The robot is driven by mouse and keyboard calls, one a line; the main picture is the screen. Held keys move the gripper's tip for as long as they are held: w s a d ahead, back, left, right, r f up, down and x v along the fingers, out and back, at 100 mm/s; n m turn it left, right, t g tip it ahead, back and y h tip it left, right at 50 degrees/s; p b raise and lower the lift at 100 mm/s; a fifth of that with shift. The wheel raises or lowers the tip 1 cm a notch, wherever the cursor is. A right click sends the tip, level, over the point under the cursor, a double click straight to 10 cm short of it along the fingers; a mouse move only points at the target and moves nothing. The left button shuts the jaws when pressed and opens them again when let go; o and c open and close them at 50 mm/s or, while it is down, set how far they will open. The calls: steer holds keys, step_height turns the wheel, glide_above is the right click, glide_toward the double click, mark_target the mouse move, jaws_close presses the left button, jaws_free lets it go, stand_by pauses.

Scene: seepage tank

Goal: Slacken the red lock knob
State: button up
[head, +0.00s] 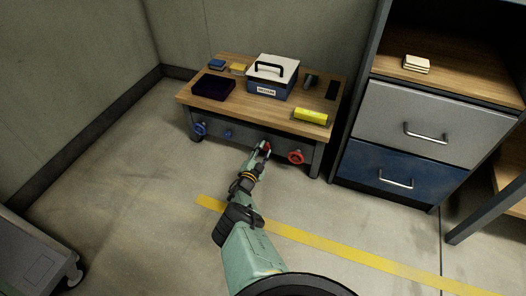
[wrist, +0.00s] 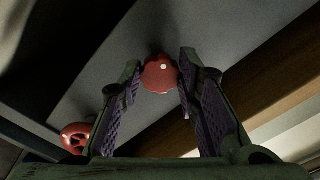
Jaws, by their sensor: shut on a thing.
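The red lock knob (wrist: 158,77) is round with a scalloped rim and a small white dot on its face. It is between the two fingertips of my gripper (wrist: 161,70) in the wrist view. In the head view, my gripper (head: 262,152) reaches the grey front panel below the wooden top, and a bit of red shows at its tips. The gripper is shut on the knob, one finger on each side. The panel around the knob is grey; the knob's shaft is hidden.
A red handwheel (head: 296,157) is to the right of my gripper on the same panel. Blue valves (head: 200,128) are at its left. A labelled blue box (head: 273,79), a dark tray (head: 213,87) and a yellow block (head: 311,116) stand on the top. Drawers (head: 412,125) stand at right.

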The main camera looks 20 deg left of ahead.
steer(key=o, duration=1.1)
steer(key=shift+o, duration=0.2)
